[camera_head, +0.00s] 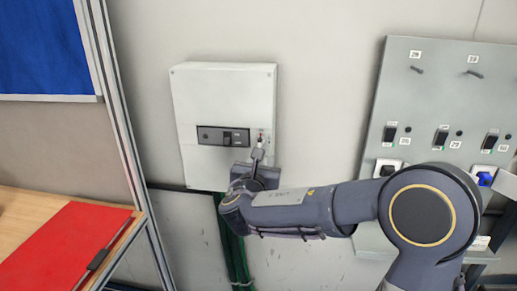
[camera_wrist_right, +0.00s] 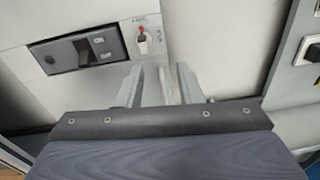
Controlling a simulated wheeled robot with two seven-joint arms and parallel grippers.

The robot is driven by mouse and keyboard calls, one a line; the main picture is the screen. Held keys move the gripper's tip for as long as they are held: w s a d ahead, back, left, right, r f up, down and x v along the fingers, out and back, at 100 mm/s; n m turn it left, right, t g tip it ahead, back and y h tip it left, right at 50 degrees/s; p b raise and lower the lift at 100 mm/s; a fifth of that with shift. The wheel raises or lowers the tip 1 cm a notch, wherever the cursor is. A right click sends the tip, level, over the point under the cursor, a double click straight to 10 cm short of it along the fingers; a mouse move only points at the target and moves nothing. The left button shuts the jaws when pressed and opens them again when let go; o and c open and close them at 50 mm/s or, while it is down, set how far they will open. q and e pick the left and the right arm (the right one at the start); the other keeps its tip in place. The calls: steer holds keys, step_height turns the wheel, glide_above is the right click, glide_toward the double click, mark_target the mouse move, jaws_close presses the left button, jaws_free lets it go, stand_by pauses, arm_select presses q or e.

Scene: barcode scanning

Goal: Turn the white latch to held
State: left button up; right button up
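The small white latch (camera_wrist_right: 143,44) with a red part at its top sits on the front of the white wall box, right of a dark switch panel. In the head view the latch (camera_head: 261,140) is small, just above my right gripper's fingertips. My right gripper (camera_wrist_right: 160,72) is open, its two fingers apart with no object held between them. In the head view the right gripper (camera_head: 257,155) reaches up from below the latch, close to it. Contact cannot be told. My left gripper is in neither view.
The white box (camera_head: 222,90) carries a dark panel (camera_head: 212,134) with a rocker switch. A grey panel (camera_head: 430,85) with several switches and sockets stands at right. A red folder (camera_head: 65,245) lies on a wooden table at left. Green cables (camera_head: 234,250) hang below the box.

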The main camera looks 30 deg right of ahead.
mark_target(259, 144)
steer(key=shift+n+t, duration=0.6)
steer(key=shift+n, duration=0.1)
steer(key=w, duration=0.2)
steer(key=w+d+p, duration=0.1)
steer(key=w, duration=0.1)
steer(key=w+d+p, duration=0.1)
steer(key=w, duration=0.1)
steer(key=shift+w+d+r, duration=0.1)
steer(key=shift+w+r, duration=0.3)
steer(key=shift+w+d+f, duration=0.1)
steer(key=shift+w+d, duration=0.25)
steer(key=shift+w, duration=0.15)
steer(key=c, duration=0.7)
